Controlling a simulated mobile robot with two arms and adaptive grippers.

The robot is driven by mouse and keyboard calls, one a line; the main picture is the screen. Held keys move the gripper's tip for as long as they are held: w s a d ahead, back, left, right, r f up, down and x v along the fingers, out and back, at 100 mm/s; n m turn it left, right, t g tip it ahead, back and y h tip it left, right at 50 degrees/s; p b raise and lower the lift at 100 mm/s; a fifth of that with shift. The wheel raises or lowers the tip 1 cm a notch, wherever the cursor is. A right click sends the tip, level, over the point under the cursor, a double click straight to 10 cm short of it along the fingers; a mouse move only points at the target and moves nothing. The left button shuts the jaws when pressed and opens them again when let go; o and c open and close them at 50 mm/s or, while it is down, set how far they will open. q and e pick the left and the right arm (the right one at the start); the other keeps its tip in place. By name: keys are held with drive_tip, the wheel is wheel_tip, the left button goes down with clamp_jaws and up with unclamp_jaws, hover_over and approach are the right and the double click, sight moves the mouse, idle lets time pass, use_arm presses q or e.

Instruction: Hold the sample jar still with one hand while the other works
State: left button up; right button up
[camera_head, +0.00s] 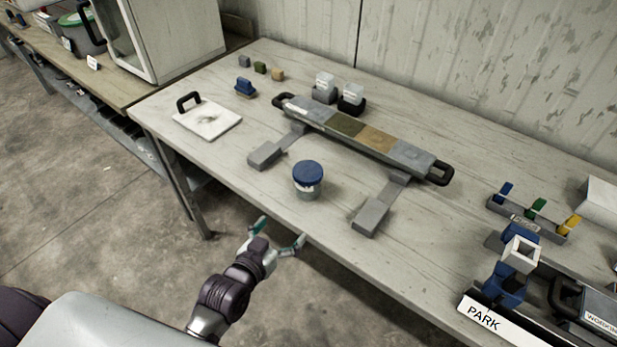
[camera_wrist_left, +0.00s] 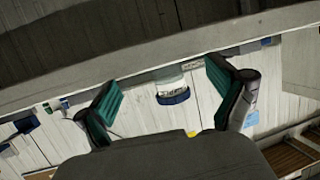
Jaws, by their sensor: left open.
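The sample jar (camera_head: 308,181) is a small grey tub with a blue lid and a pale label. It stands upright near the table's front edge in the head view. In the left wrist view the jar (camera_wrist_left: 172,88) appears upside down between my fingers, farther off. My left gripper (camera_head: 283,231) is open and empty, with teal finger pads, in front of the table edge and apart from the jar. Its fingers also frame the left wrist view (camera_wrist_left: 163,88). My right gripper is not in view.
A long liner tray (camera_head: 345,125) with coloured sections lies behind the jar, with grey feet (camera_head: 371,217) extending forward. A white board (camera_head: 208,120) with a black handle lies left. A PARK-labelled holder (camera_head: 483,313) and coloured clips (camera_head: 537,208) stand right.

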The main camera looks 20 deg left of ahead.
use_arm(q)
drive_tip(key=t, duration=0.1)
approach(301, 188)
drive_tip(key=p+x, duration=0.1)
drive_tip(key=x, duration=0.6)
drive_tip(key=shift+w, duration=0.2)
drive_tip(key=x, duration=0.2)
drive_tip(key=p+x, duration=0.1)
drive_tip(key=x, duration=0.2)
drive_tip(key=shift+w+d+r, duration=0.15)
drive_tip(key=shift+w+d, duration=0.1)
drive_tip(key=shift+w, duration=0.2)
drive_tip(key=shift+s, duration=0.1)
drive_tip(key=shift+c, duration=0.8)
drive_tip(key=c, duration=1.1)
drive_tip(key=shift+r+p, duration=0.15)
drive_tip(key=shift+p, duration=0.2)
